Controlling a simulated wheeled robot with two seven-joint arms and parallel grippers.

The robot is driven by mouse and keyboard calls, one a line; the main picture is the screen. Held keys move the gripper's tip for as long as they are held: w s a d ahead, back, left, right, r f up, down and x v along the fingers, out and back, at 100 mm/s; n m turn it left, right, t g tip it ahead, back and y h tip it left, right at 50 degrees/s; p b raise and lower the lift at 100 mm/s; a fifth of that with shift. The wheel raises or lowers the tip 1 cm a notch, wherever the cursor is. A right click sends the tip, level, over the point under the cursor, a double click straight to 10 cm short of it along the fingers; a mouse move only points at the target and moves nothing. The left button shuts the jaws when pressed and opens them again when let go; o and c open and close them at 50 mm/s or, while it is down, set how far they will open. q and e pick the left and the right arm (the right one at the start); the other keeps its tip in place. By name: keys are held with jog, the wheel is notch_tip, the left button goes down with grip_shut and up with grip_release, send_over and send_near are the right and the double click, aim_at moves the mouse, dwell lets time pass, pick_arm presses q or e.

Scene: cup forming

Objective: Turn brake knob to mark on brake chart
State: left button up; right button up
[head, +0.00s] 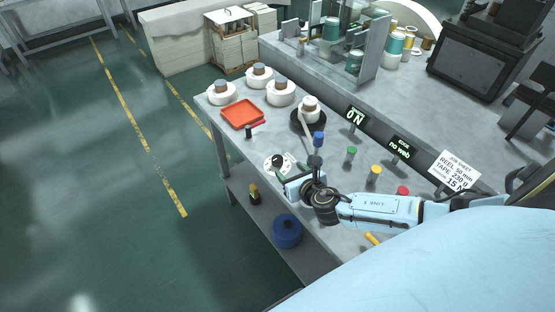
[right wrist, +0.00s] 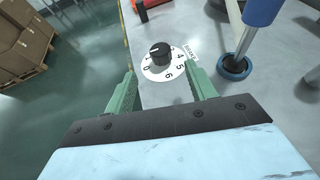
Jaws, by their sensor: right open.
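The brake knob (head: 278,160) is black and sits on a round white dial (head: 268,166) on the bench. In the right wrist view the knob (right wrist: 160,53) shows a pale pointer line toward the upper left, and the dial (right wrist: 148,71) has figures such as 0, 4, 5 and 6. My right gripper (head: 287,174) is close to the dial. In the right wrist view its green fingers (right wrist: 161,72) are open, one on each side of the dial, with the knob ahead between them and not gripped. I cannot make out a brake chart. My left gripper is not in view.
A blue-topped post (head: 318,139) stands close beside my right gripper. A red tray (head: 242,114) and several white rolls lie farther back.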

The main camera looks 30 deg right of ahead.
aim_at(278, 160)
jog(key=b+x, duration=0.2)
jog(key=x, duration=0.8)
jog(key=shift+w+f+b, duration=0.1)
jog(key=shift+b, duration=0.25)
jog(key=c, duration=1)
